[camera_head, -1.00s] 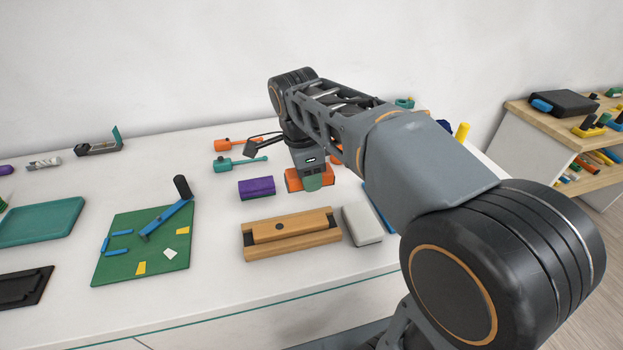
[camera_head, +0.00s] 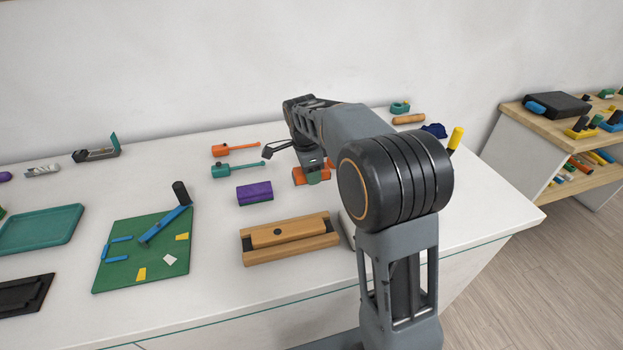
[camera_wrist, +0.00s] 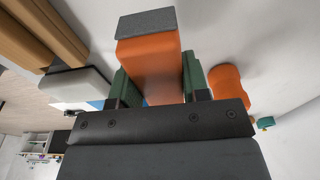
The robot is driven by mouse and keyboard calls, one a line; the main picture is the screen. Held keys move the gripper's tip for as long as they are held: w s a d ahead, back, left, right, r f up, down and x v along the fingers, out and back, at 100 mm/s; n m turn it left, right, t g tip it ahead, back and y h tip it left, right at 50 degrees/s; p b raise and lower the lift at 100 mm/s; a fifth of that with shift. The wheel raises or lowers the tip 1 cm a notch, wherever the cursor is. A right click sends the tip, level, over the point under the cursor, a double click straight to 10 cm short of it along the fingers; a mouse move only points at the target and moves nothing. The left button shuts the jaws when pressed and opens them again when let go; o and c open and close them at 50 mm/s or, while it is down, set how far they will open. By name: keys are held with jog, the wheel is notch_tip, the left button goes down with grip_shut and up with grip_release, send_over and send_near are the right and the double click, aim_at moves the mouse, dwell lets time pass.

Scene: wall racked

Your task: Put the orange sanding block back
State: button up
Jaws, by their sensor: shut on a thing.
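The orange sanding block (camera_wrist: 150,65) has a grey pad (camera_wrist: 146,22) at its far end in the wrist view. My gripper (camera_wrist: 155,85) is shut on it, with a green finger on each side. In the head view the orange block (camera_head: 300,177) shows small beside my gripper (camera_head: 315,176), partly hidden by it, over the back half of the white table. I cannot tell how high it is above the tabletop.
A purple block (camera_head: 254,194) and a wooden block (camera_head: 290,240) lie in front of my gripper. Orange (camera_head: 222,150) and teal (camera_head: 222,170) handled tools lie to its left. Another orange object (camera_wrist: 230,88) shows in the wrist view. A green board (camera_head: 130,265) lies farther left.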

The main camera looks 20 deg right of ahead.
aim_at(312, 188)
jog(key=shift+w+d+f, duration=0.2)
jog(key=shift+w+f, duration=0.35)
jog(key=shift+f, duration=0.2)
jog(key=shift+w+f, duration=0.15)
jog(key=shift+f, duration=1.3)
jog(key=shift+f, duration=0.1)
jog(key=shift+f, duration=0.15)
jog(key=o, duration=0.9)
